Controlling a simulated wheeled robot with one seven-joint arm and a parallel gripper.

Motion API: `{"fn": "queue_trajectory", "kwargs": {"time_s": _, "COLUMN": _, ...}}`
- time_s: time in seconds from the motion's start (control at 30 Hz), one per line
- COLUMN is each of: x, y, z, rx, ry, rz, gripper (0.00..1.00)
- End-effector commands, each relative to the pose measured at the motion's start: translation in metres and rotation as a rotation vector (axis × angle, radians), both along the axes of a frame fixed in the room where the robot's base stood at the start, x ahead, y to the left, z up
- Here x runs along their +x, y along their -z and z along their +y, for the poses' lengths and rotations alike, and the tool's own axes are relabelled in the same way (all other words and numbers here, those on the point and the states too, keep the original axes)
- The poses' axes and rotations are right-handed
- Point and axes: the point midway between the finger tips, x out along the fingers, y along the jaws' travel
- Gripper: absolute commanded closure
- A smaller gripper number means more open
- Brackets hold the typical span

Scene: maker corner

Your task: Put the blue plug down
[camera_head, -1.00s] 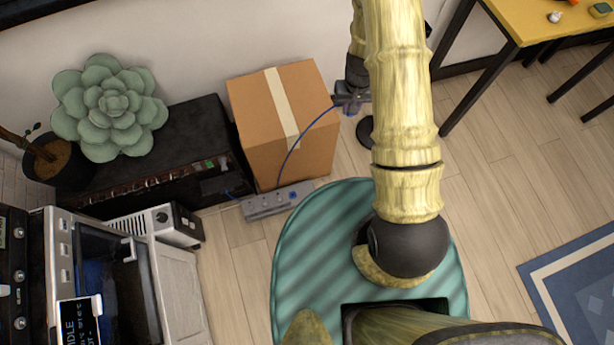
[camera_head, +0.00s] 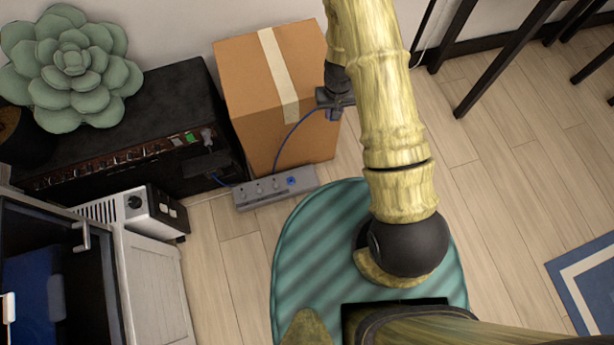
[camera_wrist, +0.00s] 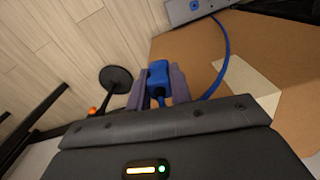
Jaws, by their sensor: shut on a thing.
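The blue plug (camera_wrist: 158,78) sits between the two fingers of my gripper (camera_wrist: 159,88) in the wrist view, which are shut on it. A blue cord (camera_wrist: 222,60) runs from the plug past the cardboard box. In the head view my gripper (camera_head: 335,99) is at the right side of the box, above the floor, and the plug (camera_head: 332,114) shows as a small blue bit below it. The cord (camera_head: 290,133) hangs in a curve down towards the grey power strip (camera_head: 275,189). The strip has a blue item at its right end.
The taped cardboard box (camera_head: 245,85) stands against the wall beside a black cabinet (camera_head: 170,95) with a succulent plant (camera_head: 70,65). A white appliance (camera_head: 155,217) is at the lower left. A black round-based stand (camera_wrist: 115,79) shows in the wrist view.

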Motion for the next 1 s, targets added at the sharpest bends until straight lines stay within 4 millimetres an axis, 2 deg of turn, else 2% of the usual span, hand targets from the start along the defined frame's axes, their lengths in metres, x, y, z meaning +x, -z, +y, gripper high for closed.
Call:
{"fn": "queue_trajectory", "kwargs": {"time_s": 0.03, "x": 0.000, "y": 0.025, "z": 0.003, "rx": 0.000, "ry": -0.006, "rz": 0.000, "gripper": 1.00}}
{"fn": "queue_trajectory", "kwargs": {"time_s": 1.0, "x": -0.011, "y": 0.257, "z": 0.057, "rx": -0.001, "ry": -0.117, "rz": 0.001, "gripper": 1.00}}
